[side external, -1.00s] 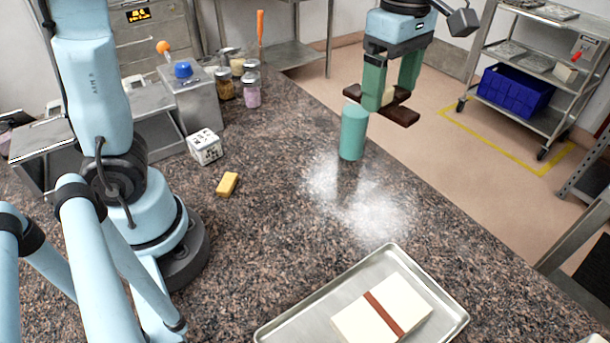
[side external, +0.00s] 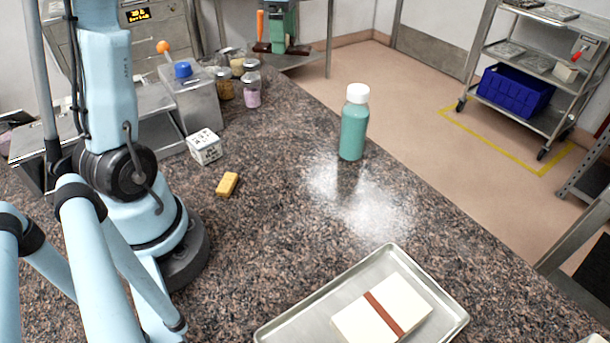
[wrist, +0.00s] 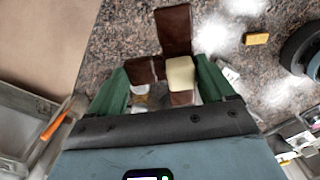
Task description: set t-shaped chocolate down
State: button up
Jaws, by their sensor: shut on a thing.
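The t-shaped chocolate (side external: 263,47) is dark brown with a cream part at its middle. It is held up in the air toward the far end of the counter, in the upper middle of the side view. My gripper (side external: 284,42) has green fingers and is shut on it. In the wrist view the chocolate (wrist: 173,30) shows between the fingers of my gripper (wrist: 163,70), with brown arms and a cream block (wrist: 181,73). Its underside is hidden.
A steel tray (side external: 290,328) holds a cream block with a brown band. Jars (side external: 252,95), a dice-like cube (side external: 204,147) and a yellow block (side external: 227,184) stand left.

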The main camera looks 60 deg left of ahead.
aim_at(288, 125)
notch_tip(288, 125, down, 20)
jog(key=shift+f, duration=0.15)
dwell(0.6)
jog(key=o, duration=1.1)
jog(key=shift+f, duration=0.1)
notch_tip(288, 125, up, 12)
jog(key=s+d+m+t, duration=0.3)
jog(key=s+d+m, duration=0.1)
jog(key=d+m, duration=0.6)
jog(key=s+d+r+m+t, duration=0.1)
jog(key=s+d+m+t, duration=0.3)
jog(key=d+m, duration=0.7)
jog(key=shift+s+r+m, duration=0.3)
jog(key=shift+s+m, duration=0.25)
jog(key=shift+m, duration=2.45)
